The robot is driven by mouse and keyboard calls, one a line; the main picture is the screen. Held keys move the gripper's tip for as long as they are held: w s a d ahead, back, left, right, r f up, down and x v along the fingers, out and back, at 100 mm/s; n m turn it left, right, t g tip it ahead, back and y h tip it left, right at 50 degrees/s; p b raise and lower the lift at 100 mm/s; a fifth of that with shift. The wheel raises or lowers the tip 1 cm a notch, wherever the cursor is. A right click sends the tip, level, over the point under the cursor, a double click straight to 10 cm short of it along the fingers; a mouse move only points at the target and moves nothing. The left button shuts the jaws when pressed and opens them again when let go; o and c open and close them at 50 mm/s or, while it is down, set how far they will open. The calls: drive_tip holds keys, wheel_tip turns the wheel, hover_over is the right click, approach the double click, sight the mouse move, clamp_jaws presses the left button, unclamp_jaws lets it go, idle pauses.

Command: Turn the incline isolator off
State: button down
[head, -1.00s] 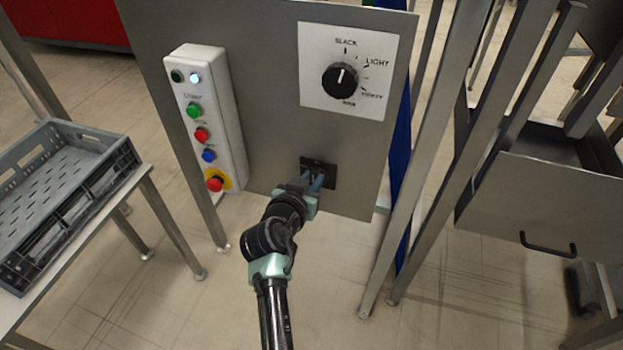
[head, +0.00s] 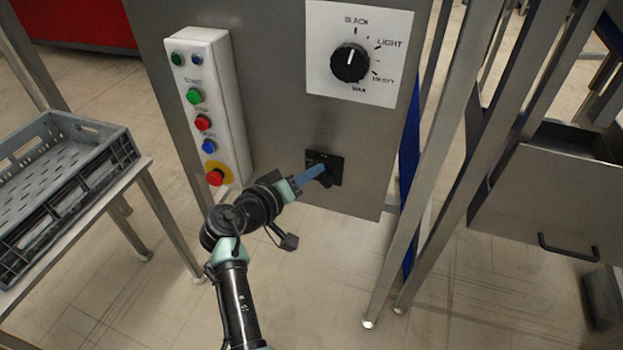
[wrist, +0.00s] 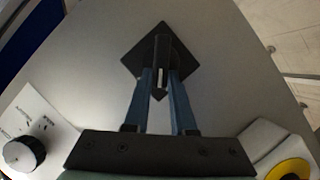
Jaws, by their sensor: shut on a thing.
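The isolator is a black square plate (head: 337,163) with a rotary handle, low on the grey panel below the dial. My gripper (head: 322,172) reaches it from the lower left, its blue fingers shut on the handle and partly hiding it. In the wrist view the plate (wrist: 139,57) looks like a diamond, turned relative to my gripper. The black handle (wrist: 162,62) with a white mark stands between the two fingers (wrist: 160,85). Lettering on the plate is too small to read.
A white button box (head: 208,110) with coloured buttons and a red emergency stop (head: 215,178) stands left of the isolator, close to my arm. A black dial (head: 350,62) sits above. A grey crate (head: 60,180) is at left; metal posts (head: 440,160) stand at right.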

drive_tip(key=shift+w+a+f+n+t+h+b, duration=0.15)
drive_tip(key=shift+f+n+t+h+b, duration=0.15)
drive_tip(key=shift+n+h+b, duration=0.65)
drive_tip(key=shift+s+a+f+n+t+h+b, duration=0.25)
drive_tip(key=shift+n+b, duration=0.45)
drive_tip(key=shift+n, duration=0.75)
drive_tip(key=shift+w+f+n+t+h+b, duration=0.2)
drive_tip(key=shift+f+n+h+b, duration=0.5)
drive_tip(key=shift+n, duration=0.5)
drive_tip(key=shift+r, duration=0.25)
drive_tip(key=c, duration=0.7)
unclamp_jaws()
drive_tip(key=shift+c, duration=0.2)
drive_tip(key=p+v, duration=0.3)
drive_tip(key=v, duration=1)
drive_tip(key=shift+r, duration=0.15)
drive_tip(key=shift+d, duration=0.1)
